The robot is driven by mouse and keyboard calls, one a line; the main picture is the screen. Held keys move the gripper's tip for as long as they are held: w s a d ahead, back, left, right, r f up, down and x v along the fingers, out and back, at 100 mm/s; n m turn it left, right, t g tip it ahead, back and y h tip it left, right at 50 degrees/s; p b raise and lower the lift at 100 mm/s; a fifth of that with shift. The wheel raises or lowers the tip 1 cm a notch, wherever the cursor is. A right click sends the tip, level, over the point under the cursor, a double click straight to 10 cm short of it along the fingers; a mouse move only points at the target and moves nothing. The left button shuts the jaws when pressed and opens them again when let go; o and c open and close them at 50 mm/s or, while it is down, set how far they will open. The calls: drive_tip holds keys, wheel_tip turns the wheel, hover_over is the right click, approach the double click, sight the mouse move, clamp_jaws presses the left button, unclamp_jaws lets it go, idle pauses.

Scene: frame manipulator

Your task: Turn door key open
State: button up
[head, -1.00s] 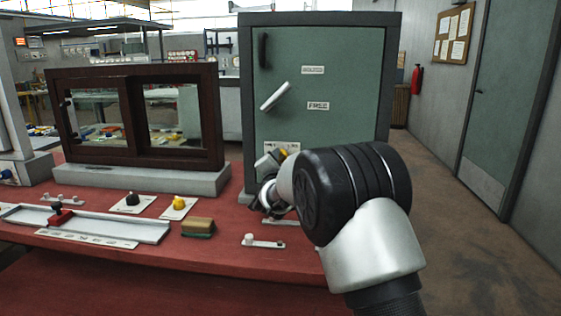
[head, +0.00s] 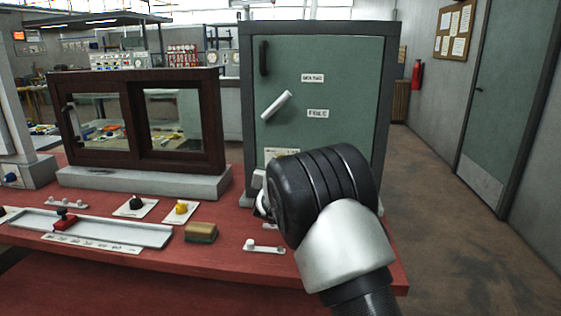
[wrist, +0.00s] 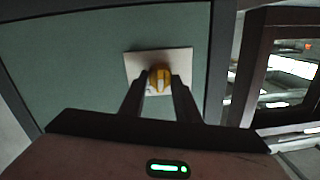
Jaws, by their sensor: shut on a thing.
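The yellow door key (wrist: 161,72) sits on a pale square plate (wrist: 178,56) on the green door. My gripper (wrist: 160,83) is shut on the key, one dark finger on each side of it, in the wrist view. In the head view the green cabinet door (head: 345,105) stands upright and looks closed in its dark frame. The top of the key's plate (head: 283,152) shows low on the door. My arm hides the key and the fingertips there.
The door also bears a white slanted lever (head: 277,106) and a dark handle (head: 264,58). A brown-framed window unit (head: 135,73) stands left of the cabinet. On the red table (head: 215,285) are a slider rail (head: 110,231), a yellow knob (head: 181,207) and a sponge-like block (head: 201,232).

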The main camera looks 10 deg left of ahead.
drive_tip(key=shift+a+n+h+p, duration=0.15)
drive_tip(key=shift+n+h+p, duration=0.35)
drive_tip(key=shift+n+p, duration=3.5)
drive_tip(key=shift+n+b, duration=0.8)
drive_tip(key=shift+n, duration=0.2)
drive_tip(key=o, duration=1)
drive_tip(key=shift+o, duration=0.2)
drive_tip(key=s+r, duration=0.1)
drive_tip(key=s, duration=1.6)
drive_tip(key=shift+s+a+p, duration=0.2)
drive_tip(key=shift+a+p, duration=0.05)
drive_tip(key=shift+p, duration=0.1)
